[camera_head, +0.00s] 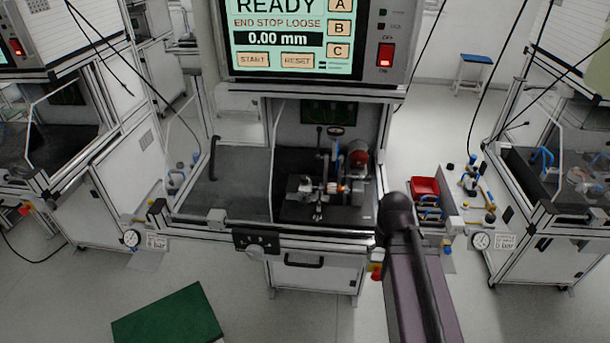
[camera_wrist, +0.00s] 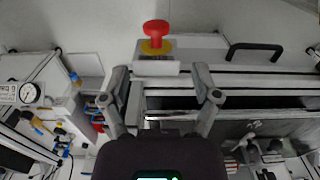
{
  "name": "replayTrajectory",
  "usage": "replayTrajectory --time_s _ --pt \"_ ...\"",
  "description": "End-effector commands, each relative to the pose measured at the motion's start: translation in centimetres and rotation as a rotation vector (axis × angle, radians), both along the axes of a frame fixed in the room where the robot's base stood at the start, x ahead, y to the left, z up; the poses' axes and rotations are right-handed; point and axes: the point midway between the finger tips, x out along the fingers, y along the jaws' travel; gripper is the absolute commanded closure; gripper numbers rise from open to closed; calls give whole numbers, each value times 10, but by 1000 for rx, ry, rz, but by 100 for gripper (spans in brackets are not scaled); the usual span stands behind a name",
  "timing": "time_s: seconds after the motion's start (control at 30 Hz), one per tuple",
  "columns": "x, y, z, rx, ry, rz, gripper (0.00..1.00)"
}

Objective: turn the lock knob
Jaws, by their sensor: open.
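The test fixture (camera_head: 325,190) sits on a dark plate inside the open test cabinet in the head view. It carries metal clamps, a small orange part and a red-and-dark round part. I cannot tell for certain which part is the lock knob. My gripper (camera_wrist: 165,92) shows in the wrist view with its two fingers spread and nothing between them. It is over the cabinet's front edge, near a red emergency-stop button (camera_wrist: 156,32) on a yellow base. In the head view my arm covers the area right of the cabinet front, and the fingers cannot be made out.
The screen (camera_head: 290,35) above reads READY, END STOP LOOSE, 0.00 mm. A red bin (camera_head: 424,187) and tools lie on the right side shelf. A pressure gauge (camera_head: 131,238) is at the front left. A green mat (camera_head: 168,318) lies on the floor. Other cabinets stand either side.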

Motion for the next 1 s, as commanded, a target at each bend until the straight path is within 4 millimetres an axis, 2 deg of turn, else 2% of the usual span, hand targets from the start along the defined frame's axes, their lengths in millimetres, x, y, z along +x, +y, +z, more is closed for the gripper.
replayTrajectory --time_s 0.17,0.37,0.57,0.8,1.0 --pt "26 11 21 0 0 65 19" --pt "73 38 56 0 0 207 19" --pt "128 79 96 0 0 393 19" --pt "188 137 144 0 0 618 19" --pt "229 185 177 0 0 788 19"
